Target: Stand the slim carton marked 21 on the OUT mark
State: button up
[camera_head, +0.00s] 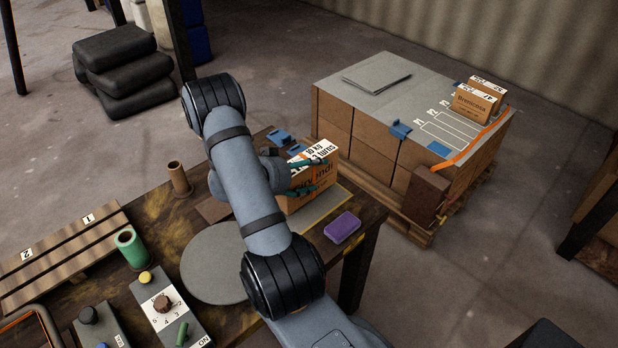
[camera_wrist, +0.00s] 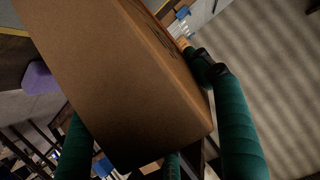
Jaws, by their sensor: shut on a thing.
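A brown carton (camera_head: 318,181) with a white printed top label is at the right end of the dark work table, over a pale mat with a yellow edge (camera_head: 334,206). My gripper (camera_head: 304,176) is shut on it, with teal fingers against its sides. In the wrist view the carton (camera_wrist: 125,85) fills the middle, tilted in the picture, between the teal fingers (camera_wrist: 155,140). I cannot read a 21 on it. I cannot tell whether its base touches the mat. No OUT mark is legible; my arm hides part of the table.
A purple block (camera_head: 342,228) lies near the table's right edge. A pallet stack (camera_head: 345,120) to the right bears outlined slots, a grey sheet (camera_head: 376,76) and two small cartons (camera_head: 474,102). A green cup (camera_head: 131,248), a brown cylinder (camera_head: 179,179) and a control box (camera_head: 165,309) stand left.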

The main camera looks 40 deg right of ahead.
jog(key=shift+f, duration=1.4)
jog(key=shift+d+f, duration=0.1)
jog(key=shift+f, duration=0.05)
jog(key=o, duration=1.8)
jog(key=shift+s, duration=0.1)
jog(key=shift+o, duration=0.5)
